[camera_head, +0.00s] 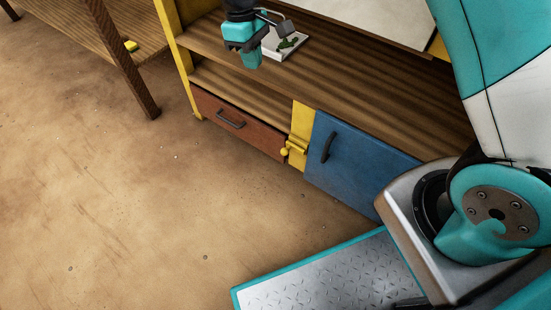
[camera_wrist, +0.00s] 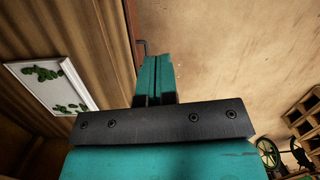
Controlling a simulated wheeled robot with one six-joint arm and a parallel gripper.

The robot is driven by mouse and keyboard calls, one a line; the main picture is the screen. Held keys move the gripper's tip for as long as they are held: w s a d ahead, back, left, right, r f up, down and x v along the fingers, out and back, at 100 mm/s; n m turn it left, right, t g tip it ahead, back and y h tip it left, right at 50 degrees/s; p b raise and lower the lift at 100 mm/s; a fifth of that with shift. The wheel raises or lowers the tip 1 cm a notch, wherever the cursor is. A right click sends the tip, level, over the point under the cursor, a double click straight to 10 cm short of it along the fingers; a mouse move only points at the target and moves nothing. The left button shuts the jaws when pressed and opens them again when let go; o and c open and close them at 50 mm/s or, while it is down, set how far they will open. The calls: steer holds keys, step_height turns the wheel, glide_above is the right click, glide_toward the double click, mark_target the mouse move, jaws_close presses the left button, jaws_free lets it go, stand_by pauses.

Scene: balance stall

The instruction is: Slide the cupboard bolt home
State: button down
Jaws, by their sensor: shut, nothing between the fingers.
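The cupboard has a blue door (camera_head: 357,160) with a dark upright handle, and the door looks closed. A yellow bolt (camera_head: 293,149) with a round knob sits on the yellow post just left of the door. Whether the bolt reaches across to the door is too small to tell. My gripper (camera_head: 251,60) is shut and empty, above the wooden shelf and well up and left of the bolt. In the wrist view its teal fingers (camera_wrist: 155,76) are together. The bolt cannot be made out in the wrist view.
A reddish drawer (camera_head: 238,121) with a dark handle is left of the bolt. A white tray (camera_head: 299,41) with green pieces lies on the shelf close to my gripper. The floor (camera_head: 130,200) in front is clear. A wooden table leg (camera_head: 122,62) stands at left.

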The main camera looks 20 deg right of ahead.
steer(key=w+f+h+b, duration=0.1)
steer(key=w+f+b, duration=0.3)
steer(key=f, duration=2)
steer(key=b, duration=0.5)
steer(key=shift+w+d+g+h, duration=0.2)
steer(key=shift+d+g+h, duration=0.1)
steer(key=shift+g, duration=0.1)
steer(key=s+d+f+b, duration=0.2)
steer(key=f+b, duration=0.2)
steer(key=f, duration=0.1)
steer(key=s+d+f+b, duration=0.2)
steer(key=s+f+b, duration=0.1)
steer(key=f, duration=0.2)
steer(key=shift+d+b, duration=0.4)
